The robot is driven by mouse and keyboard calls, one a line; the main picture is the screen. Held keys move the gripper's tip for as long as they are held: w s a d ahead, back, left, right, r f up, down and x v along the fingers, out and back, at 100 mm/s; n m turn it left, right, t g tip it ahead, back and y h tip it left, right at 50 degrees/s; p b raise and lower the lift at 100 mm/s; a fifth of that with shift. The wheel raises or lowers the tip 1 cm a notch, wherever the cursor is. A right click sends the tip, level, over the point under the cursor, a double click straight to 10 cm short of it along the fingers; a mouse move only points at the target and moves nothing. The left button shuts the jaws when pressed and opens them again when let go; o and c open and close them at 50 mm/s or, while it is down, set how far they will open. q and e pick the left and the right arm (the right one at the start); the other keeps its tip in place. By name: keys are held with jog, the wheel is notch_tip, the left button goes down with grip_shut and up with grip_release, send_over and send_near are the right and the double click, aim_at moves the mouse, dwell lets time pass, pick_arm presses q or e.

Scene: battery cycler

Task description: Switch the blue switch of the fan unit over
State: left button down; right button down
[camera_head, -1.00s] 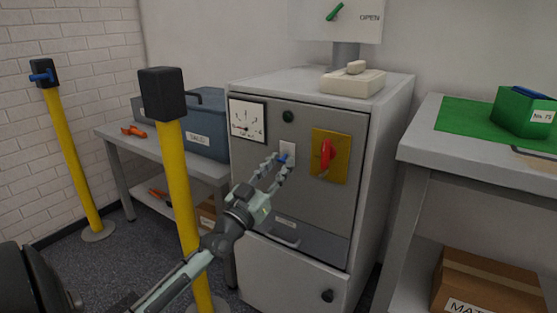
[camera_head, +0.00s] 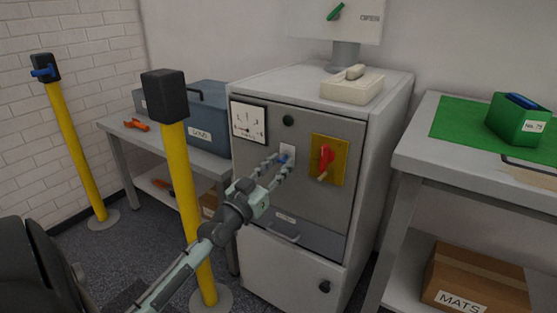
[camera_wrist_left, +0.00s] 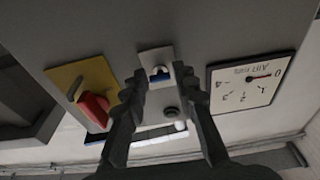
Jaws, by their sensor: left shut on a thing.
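The fan unit is a grey cabinet (camera_head: 262,185) in the middle of the head view. My right gripper is not in view.
A red handle (camera_head: 326,158) on a yellow plate is close right of the switch. A white dial (camera_head: 248,122) is to the left. A yellow post (camera_head: 185,200) with a black head stands near my left arm. A bench (camera_head: 407,165) stands at right.

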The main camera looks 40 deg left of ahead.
aim_at(285, 156)
pick_arm(q)
jog(key=r+g+p, duration=0.1)
jog(key=g+p, duration=0.1)
jog(key=shift+s+r+p, duration=0.1)
jog(key=shift+p, duration=0.2)
jog(key=shift+r+g, duration=0.1)
jog(key=shift+g, duration=0.3)
jog(key=g, duration=0.2)
jog(key=r+g, duration=0.1)
jog(key=shift+w+r+g, duration=0.15)
jog(key=shift+w+g, duration=0.05)
jog(key=shift+g, duration=0.2)
jog(key=shift+w+r+g+h, duration=0.1)
jog(key=shift+r+g+h, duration=0.15)
jog(key=shift+g, duration=0.65)
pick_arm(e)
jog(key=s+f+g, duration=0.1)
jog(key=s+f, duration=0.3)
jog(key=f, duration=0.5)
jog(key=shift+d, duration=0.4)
pick_arm(q)
jog(key=c, duration=1.2)
grip_release()
jog(key=shift+o, duration=0.2)
